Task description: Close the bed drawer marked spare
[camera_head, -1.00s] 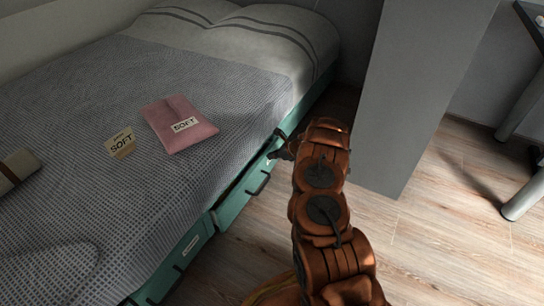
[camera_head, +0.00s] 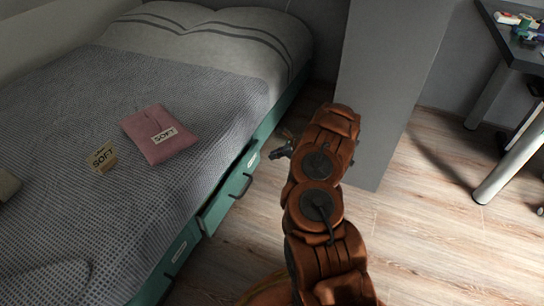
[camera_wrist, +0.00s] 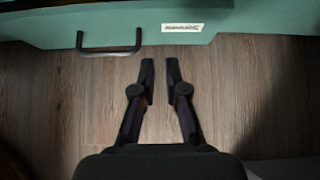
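A green bed drawer (camera_head: 222,203) under the bed stands partly pulled out, its front end proud of the bed side. It has a dark bar handle (camera_head: 240,187) and a pale label, too small to read. In the wrist view the green drawer front (camera_wrist: 60,28) crosses the top, with the handle (camera_wrist: 110,49) left of centre and the label (camera_wrist: 182,28) right of it, its print unclear. My gripper (camera_wrist: 160,66) is partly open and empty, its fingertips just short of the front with floor between. In the head view my gripper (camera_head: 283,150) is right of the drawer, partly hidden by my arm.
Another green drawer (camera_head: 165,262) with a label is nearer along the bed. A grey panel (camera_head: 385,90) stands right of my arm. A desk (camera_head: 520,50) is at the far right. A pink pouch (camera_head: 160,134) lies on the bed. The wooden floor beside the bed is clear.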

